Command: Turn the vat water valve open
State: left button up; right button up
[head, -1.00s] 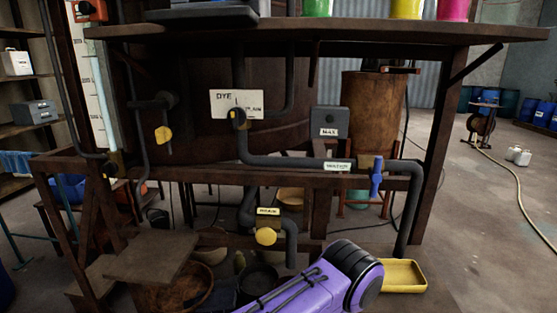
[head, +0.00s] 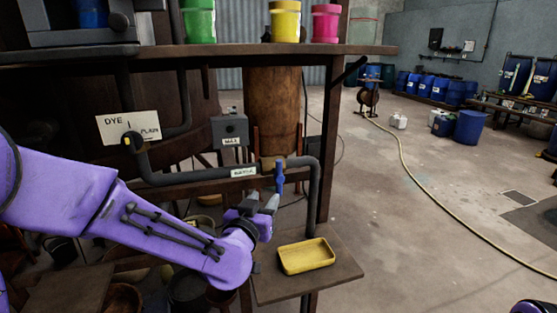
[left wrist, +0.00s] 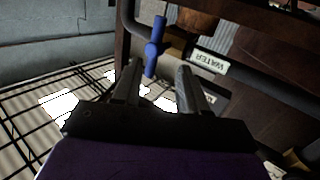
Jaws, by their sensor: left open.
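The blue handle of the water valve (head: 280,178) hangs upright on the dark pipe, right of the "WATER" label (head: 243,172). My left gripper (head: 262,202) is open, its fingers pointing up at the handle from just below. In the left wrist view, the handle (left wrist: 154,46) stands ahead of the two spread fingers (left wrist: 158,72), and its lower end shows in the gap between their tips. I see no contact. The "WATER" label also shows there (left wrist: 208,62). My right gripper is out of view.
A yellow tray (head: 306,256) sits on a small wooden shelf below the valve. A grey box (head: 229,131) and a "DYE / PLAIN" sign (head: 128,126) are to the left. Pink, yellow and green pots stand on the shelf above. The floor at right is mostly open.

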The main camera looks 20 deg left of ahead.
aim_at(278, 172)
pick_arm(q)
jog(key=shift+m+t, duration=0.3)
jog(key=w+r+p, duration=0.1)
jog(key=w, duration=0.2)
jog(key=w+r+p, duration=0.1)
jog(key=w, duration=0.3)
jog(key=w+r+p, duration=0.1)
jog(key=w+p, duration=0.1)
jog(key=w, duration=0.2)
jog(key=shift+d, duration=0.2)
grip_shut()
